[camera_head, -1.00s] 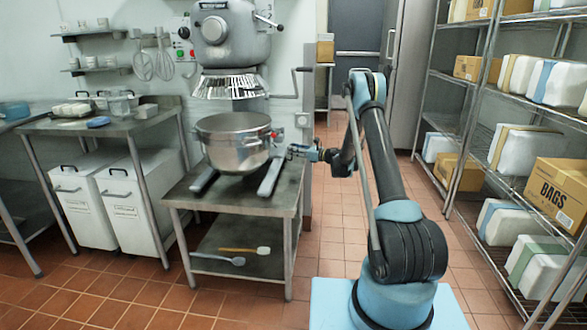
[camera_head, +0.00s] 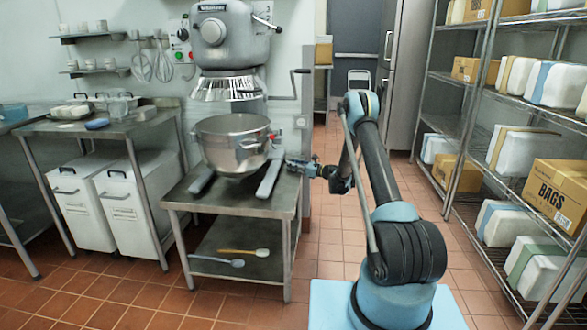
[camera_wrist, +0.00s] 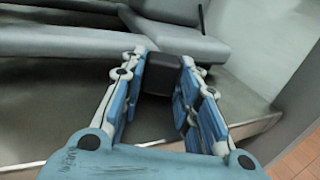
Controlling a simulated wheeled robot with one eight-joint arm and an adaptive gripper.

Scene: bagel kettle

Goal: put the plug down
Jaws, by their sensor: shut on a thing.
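The plug (camera_wrist: 172,76) is a dark, blocky piece held between the fingertips in the wrist view. My gripper (camera_wrist: 164,60) is shut on it, with its blue-padded fingers on either side. In the head view my gripper (camera_head: 290,164) is at the right edge of the steel table (camera_head: 232,207), low beside the mixer's base. The plug is too small to make out there. In the wrist view the plug is over or near the table top (camera_wrist: 60,135); I cannot tell whether it touches.
A steel bowl (camera_head: 232,152) hangs in the mixer (camera_head: 225,45) left of my gripper. The mixer's grey base leg (camera_wrist: 175,45) lies just beyond the plug. Two utensils lie on the lower shelf (camera_head: 225,268). A wire rack (camera_head: 470,110) stands at the right.

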